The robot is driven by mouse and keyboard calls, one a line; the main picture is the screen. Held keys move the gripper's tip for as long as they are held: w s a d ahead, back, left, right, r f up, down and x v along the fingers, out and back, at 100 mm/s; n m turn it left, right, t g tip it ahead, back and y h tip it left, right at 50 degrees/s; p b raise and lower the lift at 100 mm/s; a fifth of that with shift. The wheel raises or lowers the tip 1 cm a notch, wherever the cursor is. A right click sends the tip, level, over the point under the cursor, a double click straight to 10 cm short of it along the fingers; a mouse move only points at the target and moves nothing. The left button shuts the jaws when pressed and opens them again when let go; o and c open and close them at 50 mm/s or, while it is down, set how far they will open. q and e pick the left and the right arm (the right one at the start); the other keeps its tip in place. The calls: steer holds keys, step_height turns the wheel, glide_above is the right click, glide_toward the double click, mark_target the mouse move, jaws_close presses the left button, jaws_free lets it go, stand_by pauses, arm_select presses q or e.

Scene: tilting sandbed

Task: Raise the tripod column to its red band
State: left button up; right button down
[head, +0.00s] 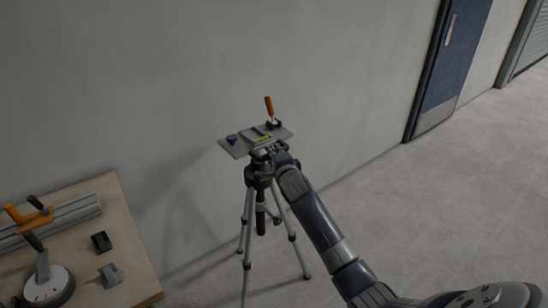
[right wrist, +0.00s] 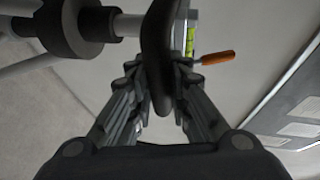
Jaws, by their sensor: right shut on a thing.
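The tripod (head: 262,185) stands on spread silver legs in front of the wall, with a grey plate (head: 233,147) on top. My right gripper (head: 275,153) reaches in from the lower right, just under the plate. In the right wrist view, my right gripper (right wrist: 162,88) is shut on a dark, rounded part (right wrist: 157,45) of the tripod head. To its left there, a short length of pale column (right wrist: 127,26) shows beside the black collar (right wrist: 80,30). I see no red band on the visible length. My left gripper is not in view.
A wooden table (head: 130,235) with clamps, a rail and small dark blocks stands at the lower left. The floor right of the tripod is clear, towards a blue door (head: 455,55).

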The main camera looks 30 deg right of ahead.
step_height(320, 180, up, 4)
steer(key=shift+w+d+r+p, duration=0.1)
steer(key=shift+w+p, duration=0.05)
steer(key=shift+p, duration=0.2)
steer(key=c, duration=1.5)
jaws_free()
steer(key=shift+f, duration=0.3)
steer(key=shift+s+a, duration=0.2)
steer(key=shift+s, duration=0.35)
steer(key=v, duration=1.1)
steer(key=shift+s, duration=0.1)
